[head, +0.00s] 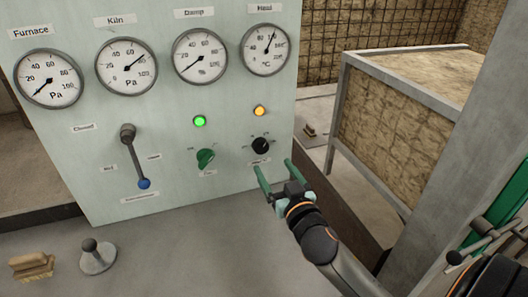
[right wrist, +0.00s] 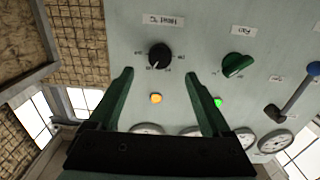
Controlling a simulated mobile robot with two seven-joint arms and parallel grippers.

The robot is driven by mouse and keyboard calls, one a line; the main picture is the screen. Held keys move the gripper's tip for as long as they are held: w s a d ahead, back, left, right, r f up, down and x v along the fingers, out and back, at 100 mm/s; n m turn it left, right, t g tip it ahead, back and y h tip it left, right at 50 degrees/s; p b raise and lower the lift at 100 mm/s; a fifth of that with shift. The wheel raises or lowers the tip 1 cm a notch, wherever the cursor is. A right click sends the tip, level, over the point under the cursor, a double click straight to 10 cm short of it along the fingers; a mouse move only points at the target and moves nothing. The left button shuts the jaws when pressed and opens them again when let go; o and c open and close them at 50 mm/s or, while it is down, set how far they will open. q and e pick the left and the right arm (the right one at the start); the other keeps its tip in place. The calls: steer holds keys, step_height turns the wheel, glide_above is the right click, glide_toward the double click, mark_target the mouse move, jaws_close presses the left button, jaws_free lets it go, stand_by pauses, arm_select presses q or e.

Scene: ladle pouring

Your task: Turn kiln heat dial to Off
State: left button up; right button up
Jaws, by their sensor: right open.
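The black heat dial (head: 261,146) is a round knob with a tick scale on the pale green panel (head: 170,185), under a lit orange lamp (head: 259,111) and the Heat gauge (head: 265,49). Its exact setting is too small to read. My right gripper (head: 274,170) is open, its green fingers pointing at the panel just below the dial. In the right wrist view the dial (right wrist: 159,55) shows beyond and between the two open fingers (right wrist: 160,85), apart from both. The gripper is empty. My left gripper is not in view.
A green knob (head: 205,158) under a green lamp (head: 200,121) sits left of the dial. A lever with a blue tip (head: 144,183) is further left. A brush (head: 32,266) and a grey knobbed piece (head: 97,257) stand on the bench. A metal-framed box (head: 380,135) stands at right.

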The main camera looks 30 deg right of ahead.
mark_target(262, 149)
steer(key=x, duration=0.7)
steer(key=shift+w, duration=0.4)
steer(key=shift+c, duration=0.4)
jaws_close()
steer(key=shift+p, duration=0.3)
